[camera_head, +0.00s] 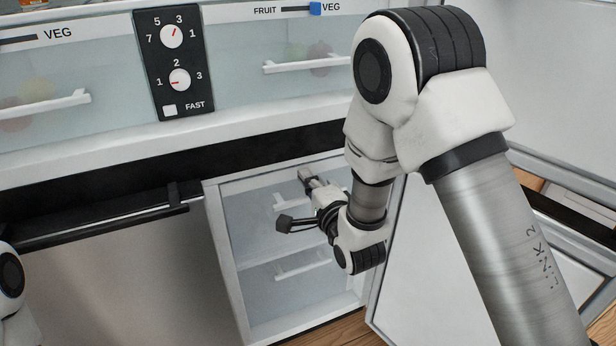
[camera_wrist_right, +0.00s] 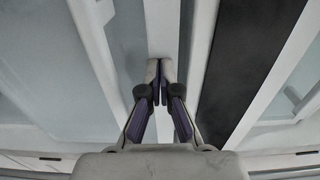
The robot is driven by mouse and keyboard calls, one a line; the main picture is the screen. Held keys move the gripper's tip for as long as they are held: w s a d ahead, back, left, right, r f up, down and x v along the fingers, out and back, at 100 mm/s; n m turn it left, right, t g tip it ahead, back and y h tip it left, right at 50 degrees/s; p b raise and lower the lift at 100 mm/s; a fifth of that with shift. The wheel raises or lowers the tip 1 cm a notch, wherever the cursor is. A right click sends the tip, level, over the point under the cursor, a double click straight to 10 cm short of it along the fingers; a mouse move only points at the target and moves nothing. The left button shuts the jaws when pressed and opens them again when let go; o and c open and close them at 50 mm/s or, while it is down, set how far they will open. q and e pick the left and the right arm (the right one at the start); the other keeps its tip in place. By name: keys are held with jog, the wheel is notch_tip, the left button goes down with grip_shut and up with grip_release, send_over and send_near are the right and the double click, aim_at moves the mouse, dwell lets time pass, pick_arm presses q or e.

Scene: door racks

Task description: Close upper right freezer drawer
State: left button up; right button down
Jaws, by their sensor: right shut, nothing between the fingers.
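The upper right freezer drawer (camera_head: 250,208) has a translucent front with a white handle (camera_head: 284,203), in the open right freezer compartment in the head view. Its front looks near the compartment opening; I cannot tell how far out it stands. My right gripper (camera_head: 307,177) is shut and empty at the upper part of this drawer front, close to the handle. My right arm hides the drawer's right side. In the right wrist view the closed fingertips (camera_wrist_right: 160,68) point at a pale bar; contact is unclear. My left gripper is out of the head view.
A lower freezer drawer (camera_head: 300,264) sits below. The right freezer door (camera_head: 425,265) stands open at the right. The left freezer door (camera_head: 130,275) is shut, with a black handle (camera_head: 100,221). A control panel (camera_head: 173,60) sits between the veg drawers above.

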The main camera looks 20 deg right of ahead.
aim_at(299, 166)
jog(key=shift+r, duration=0.1)
jog(key=w+p, duration=0.1)
jog(key=w, duration=0.3)
jog(key=shift+w+p, duration=0.3)
jog(key=shift+p, duration=0.05)
jog(key=shift+r, duration=0.15)
jog(key=shift+w+r, duration=0.1)
